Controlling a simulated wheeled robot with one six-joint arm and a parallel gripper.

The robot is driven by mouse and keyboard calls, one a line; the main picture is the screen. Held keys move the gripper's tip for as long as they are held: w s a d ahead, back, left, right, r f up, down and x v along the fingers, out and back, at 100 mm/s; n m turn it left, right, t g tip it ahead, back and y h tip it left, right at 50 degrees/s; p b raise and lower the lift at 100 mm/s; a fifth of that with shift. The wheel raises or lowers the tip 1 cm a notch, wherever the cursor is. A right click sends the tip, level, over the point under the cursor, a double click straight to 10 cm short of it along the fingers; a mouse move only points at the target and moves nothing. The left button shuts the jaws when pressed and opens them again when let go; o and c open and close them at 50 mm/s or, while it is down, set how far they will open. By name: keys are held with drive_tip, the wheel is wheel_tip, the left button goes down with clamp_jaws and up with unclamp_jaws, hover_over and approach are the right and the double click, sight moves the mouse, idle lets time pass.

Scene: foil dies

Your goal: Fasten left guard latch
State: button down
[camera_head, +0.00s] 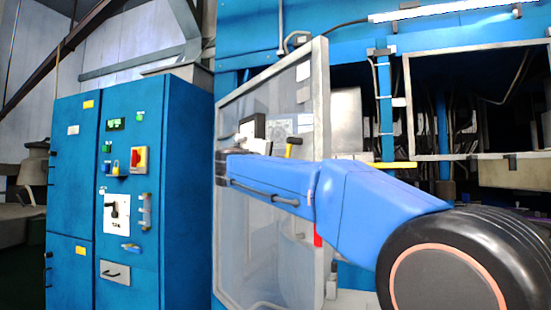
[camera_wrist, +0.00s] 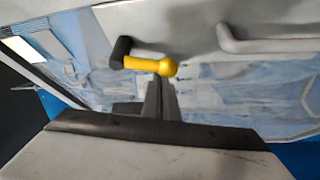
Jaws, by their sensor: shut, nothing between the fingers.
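The left guard door (camera_head: 322,95) is a grey-framed clear panel standing at an angle to the blue press. The latch handle (camera_head: 293,141), a yellow grip on a dark stem, shows at the door, just above my blue forearm. In the wrist view the yellow handle (camera_wrist: 145,65) with a black end lies across the upper middle. My gripper (camera_wrist: 160,88) is shut and empty, its dark fingers pointing up the picture at the handle's right end. I cannot tell whether they touch it. In the head view I cannot make out the fingers.
A grey pull handle (camera_wrist: 265,45) is on the same frame, right of the latch. A blue control cabinet (camera_head: 180,190) stands left of the door. The press opening (camera_head: 475,100) is at the right, with a yellow bar (camera_head: 395,165) at its lower left.

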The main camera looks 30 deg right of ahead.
drive_tip(key=shift+s+f+n+y, duration=0.25)
drive_tip(key=shift+s+n+y, duration=0.35)
drive_tip(key=shift+s+n, duration=0.35)
drive_tip(key=shift+d, duration=0.1)
drive_tip(key=w+a, duration=0.2)
drive_tip(key=w, duration=0.2)
drive_tip(key=v, duration=0.9)
drive_tip(key=shift+s+r, duration=0.2)
drive_tip(key=shift+s, duration=0.15)
